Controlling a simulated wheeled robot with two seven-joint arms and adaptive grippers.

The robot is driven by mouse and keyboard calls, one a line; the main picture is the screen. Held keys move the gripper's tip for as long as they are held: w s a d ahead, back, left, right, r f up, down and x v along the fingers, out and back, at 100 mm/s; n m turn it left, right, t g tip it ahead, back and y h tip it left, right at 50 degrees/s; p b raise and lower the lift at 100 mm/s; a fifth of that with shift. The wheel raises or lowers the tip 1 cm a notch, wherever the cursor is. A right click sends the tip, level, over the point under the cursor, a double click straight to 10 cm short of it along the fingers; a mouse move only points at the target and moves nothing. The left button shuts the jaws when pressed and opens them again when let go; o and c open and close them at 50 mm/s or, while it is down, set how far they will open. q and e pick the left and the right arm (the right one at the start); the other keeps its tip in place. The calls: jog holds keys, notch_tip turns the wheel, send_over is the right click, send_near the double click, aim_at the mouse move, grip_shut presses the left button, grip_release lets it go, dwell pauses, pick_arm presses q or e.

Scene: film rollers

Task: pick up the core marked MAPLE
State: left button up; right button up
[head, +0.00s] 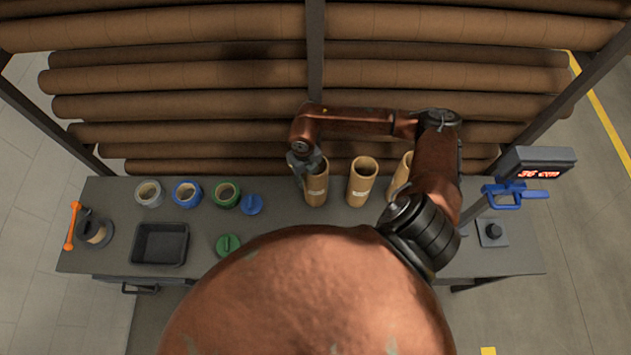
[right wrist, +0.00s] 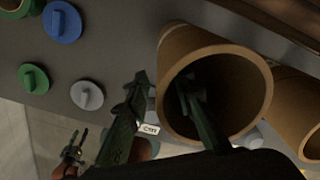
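Three brown cardboard cores stand upright on the table: a left core (head: 317,190), a middle core (head: 361,188) and a right core (head: 401,172), partly hidden by my arm. The left and middle ones show small pale labels, too small to read. My right gripper (head: 303,163) is at the left core's upper rim. In the right wrist view, the gripper (right wrist: 163,95) is open astride the near core's wall (right wrist: 172,62), one finger inside the mouth and one outside. Gaps show beside the wall. My left gripper (right wrist: 73,150) appears small at lower left; its opening is unclear.
Tape rolls (head: 187,194), a blue disc (head: 252,204), a green disc (head: 228,244) and a black tray (head: 160,244) lie left. A tape dispenser (head: 95,233) is at far left. A red-digit display (head: 537,163) stands right. Long rolls (head: 180,77) fill the rack behind.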

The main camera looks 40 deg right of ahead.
aim_at(306, 183)
jog(key=shift+d+f+p, duration=0.15)
jog(key=shift+f+p, duration=0.3)
jog(key=shift+f, duration=1.3)
jog(key=shift+c, duration=0.7)
grip_shut()
